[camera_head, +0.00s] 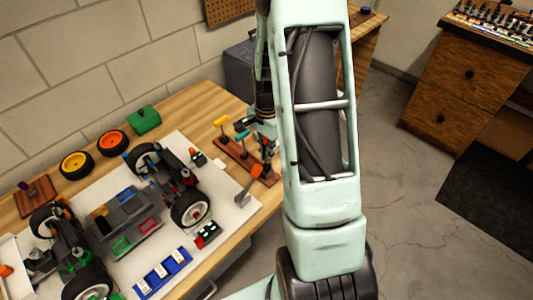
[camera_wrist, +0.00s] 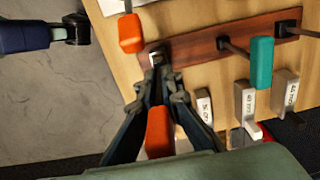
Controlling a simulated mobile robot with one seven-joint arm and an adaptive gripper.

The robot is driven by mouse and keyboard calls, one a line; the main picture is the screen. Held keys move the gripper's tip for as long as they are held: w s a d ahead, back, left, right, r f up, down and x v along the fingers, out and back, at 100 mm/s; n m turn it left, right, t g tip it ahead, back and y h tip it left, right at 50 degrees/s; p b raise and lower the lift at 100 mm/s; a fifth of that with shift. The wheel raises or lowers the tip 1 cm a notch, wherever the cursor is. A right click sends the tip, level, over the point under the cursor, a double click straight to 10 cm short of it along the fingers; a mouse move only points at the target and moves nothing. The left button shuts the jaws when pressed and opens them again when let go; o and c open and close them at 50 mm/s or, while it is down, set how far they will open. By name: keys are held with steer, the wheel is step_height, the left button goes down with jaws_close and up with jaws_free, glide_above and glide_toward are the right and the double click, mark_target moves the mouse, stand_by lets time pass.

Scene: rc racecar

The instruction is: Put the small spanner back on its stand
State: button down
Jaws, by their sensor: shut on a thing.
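In the wrist view my gripper (camera_wrist: 158,82) is shut, with an orange-handled tool (camera_wrist: 160,132), apparently the small spanner, between its fingers. Its working end is mostly hidden by the fingers. The fingertips are close to the near-left end of the reddish-brown wooden stand (camera_wrist: 190,47), beside a small metal fitting there. I cannot tell whether the tool touches the stand. A teal-handled tool (camera_wrist: 262,62) stands on the stand, right of my gripper.
Another orange piece (camera_wrist: 130,33) is just left of the fingertips. In the head view, a yellow-handled tool (camera_head: 221,122) stands farther back. Car parts crowd the white mat (camera_head: 232,211) to the left.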

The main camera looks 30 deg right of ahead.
steer(key=shift+f+b, duration=1.45)
steer(key=shift+f, duration=0.45)
steer(key=c, duration=2)
jaws_free()
steer(key=shift+c, duration=0.2)
steer(key=shift+r, duration=0.1)
step_height(320, 180, up, 12)
steer(key=shift+f, duration=0.1)
